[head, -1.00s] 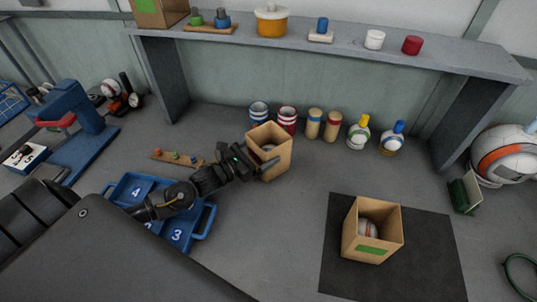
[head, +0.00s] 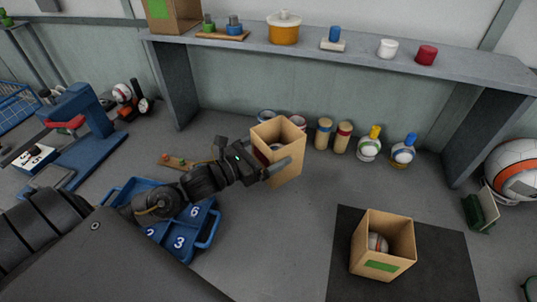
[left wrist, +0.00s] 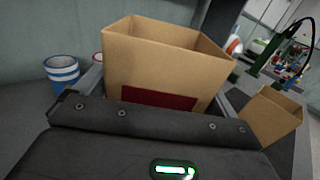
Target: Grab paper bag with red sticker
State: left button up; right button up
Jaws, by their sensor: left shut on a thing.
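The tan paper bag with the red sticker (head: 292,152) is held at my left gripper (head: 272,168), near the middle of the head view. A round thing shows partly inside it. In the left wrist view, the bag (left wrist: 160,65) stands upright between my fingers, with its dark red sticker (left wrist: 158,98) facing the wrist. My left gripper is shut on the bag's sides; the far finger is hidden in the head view. My right gripper is not in view.
A similar bag with a green sticker (head: 383,265) and a ball inside stands on a dark mat (head: 335,285) at right. Blue numbered tray (head: 207,228) lies under my left arm. Striped cups (head: 298,120), cylinders (head: 323,135) and bottles (head: 369,148) stand behind, below a shelf (head: 360,62).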

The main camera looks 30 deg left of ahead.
aim_at(269, 158)
pick_arm(q)
jog(key=s, duration=0.1)
jog(key=s+d+r, duration=0.1)
jog(key=s+d+b, duration=0.1)
jog(key=s, duration=0.1)
jog(key=shift+d+r, duration=0.15)
jog(key=shift+r, duration=0.15)
jog(key=shift+s+d+r+p, duration=0.35)
jog(key=shift+s+p, duration=0.2)
jog(key=shift+p, duration=0.25)
jog(key=shift+s+d+r+p, duration=0.35)
jog(key=shift+s+p, duration=0.25)
jog(key=shift+p, duration=0.2)
jog(key=shift+s+d+r+p, duration=0.35)
jog(key=shift+s+p, duration=0.2)
jog(key=shift+p, duration=0.25)
